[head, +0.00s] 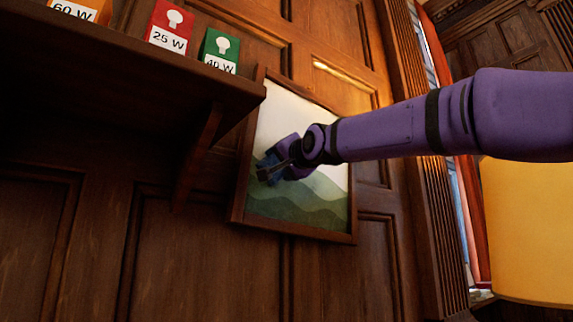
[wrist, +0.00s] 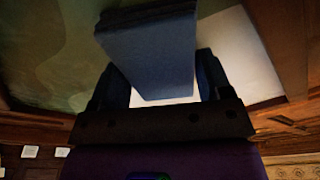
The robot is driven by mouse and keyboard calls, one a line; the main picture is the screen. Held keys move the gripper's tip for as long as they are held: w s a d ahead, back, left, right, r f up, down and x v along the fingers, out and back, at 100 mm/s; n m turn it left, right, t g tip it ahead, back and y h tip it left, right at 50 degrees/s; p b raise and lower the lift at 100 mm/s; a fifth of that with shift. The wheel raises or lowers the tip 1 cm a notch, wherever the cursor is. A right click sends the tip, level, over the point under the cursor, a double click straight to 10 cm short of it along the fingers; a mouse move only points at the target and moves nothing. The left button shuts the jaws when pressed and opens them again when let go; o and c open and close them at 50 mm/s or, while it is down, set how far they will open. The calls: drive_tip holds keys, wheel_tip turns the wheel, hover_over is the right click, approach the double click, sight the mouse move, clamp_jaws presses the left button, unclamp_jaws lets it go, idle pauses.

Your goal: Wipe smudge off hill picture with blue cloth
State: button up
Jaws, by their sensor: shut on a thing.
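The hill picture (head: 315,205) hangs in a wooden frame on the panelled wall, with green hills below a pale sky. My gripper (head: 265,172) is in front of its left middle part. In the wrist view my gripper (wrist: 165,90) is shut on the blue cloth (wrist: 150,55), a folded blue block between the fingers. The cloth lies close against the picture's surface; I cannot tell if it touches. In the head view the cloth is mostly hidden by my gripper. I see no smudge; my gripper and the cloth cover part of the picture.
A yellow lampshade-like shape (head: 527,230) stands at the right, near a window.

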drive_tip(key=shift+f, duration=0.15)
drive_tip(key=shift+d+r+v, duration=0.1)
drive_tip(key=shift+r+v, duration=0.05)
drive_tip(key=shift+v, duration=1.25)
drive_tip(key=shift+d+r+v, duration=0.15)
drive_tip(key=shift+v, duration=1.3)
drive_tip(key=shift+r, duration=0.1)
drive_tip(key=v, duration=0.2)
drive_tip(key=shift+s+d, duration=0.25)
drive_tip(key=shift+d, duration=0.15)
